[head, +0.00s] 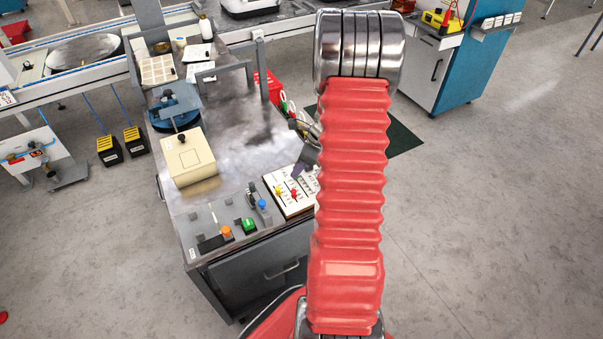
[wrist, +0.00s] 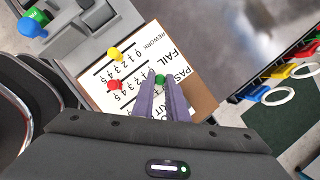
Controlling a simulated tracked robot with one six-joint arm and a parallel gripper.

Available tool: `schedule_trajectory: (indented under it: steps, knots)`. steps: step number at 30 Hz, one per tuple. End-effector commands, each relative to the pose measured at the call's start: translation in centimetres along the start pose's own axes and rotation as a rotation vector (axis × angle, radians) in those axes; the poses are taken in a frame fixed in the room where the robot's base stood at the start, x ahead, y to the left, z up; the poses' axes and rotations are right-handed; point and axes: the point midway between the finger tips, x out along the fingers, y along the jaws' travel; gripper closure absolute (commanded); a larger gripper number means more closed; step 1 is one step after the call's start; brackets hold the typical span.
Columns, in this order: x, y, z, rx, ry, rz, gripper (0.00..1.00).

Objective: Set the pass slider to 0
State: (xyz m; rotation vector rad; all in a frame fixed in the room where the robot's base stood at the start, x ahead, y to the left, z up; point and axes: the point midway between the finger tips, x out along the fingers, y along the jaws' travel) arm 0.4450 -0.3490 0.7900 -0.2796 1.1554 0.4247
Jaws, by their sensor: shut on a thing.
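The slider board (wrist: 97,88) is a white panel with printed scales and the words REWORK, FAIL and PASS. The pass slider's green knob (wrist: 160,79) sits between the tips of my gripper's purple fingers (wrist: 160,82), which are shut on it. The fingers hide part of the pass scale, so I cannot read its value. The red fail knob (wrist: 114,85) and yellow rework knob (wrist: 116,54) stand to the left. In the head view, the board (head: 282,203) is at the bench's right edge, partly hidden by my arm; my gripper (head: 297,174) shows over it.
A panel with a blue knob (wrist: 33,26) and a green button (head: 249,225) lies left of the board. A cream box (head: 187,158) and a blue round device (head: 178,108) stand on the bench (head: 240,150).

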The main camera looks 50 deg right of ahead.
Motion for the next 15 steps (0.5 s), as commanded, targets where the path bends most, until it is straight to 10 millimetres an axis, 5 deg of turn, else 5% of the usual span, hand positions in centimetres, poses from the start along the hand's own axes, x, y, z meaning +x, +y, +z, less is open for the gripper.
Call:
schedule_trajectory:
  steps: [7,8,9,15]
  knots:
    - [-0.06,-0.35,0.16,0.001,-0.001,-0.009,1.00]
    - [-0.06,-0.36,0.17,0.001,-0.001,-0.009,0.85]
    - [-0.07,-0.37,0.17,0.000,-0.001,-0.010,0.82]
    - [-0.06,-0.28,0.13,0.000,-0.001,-0.008,0.79]
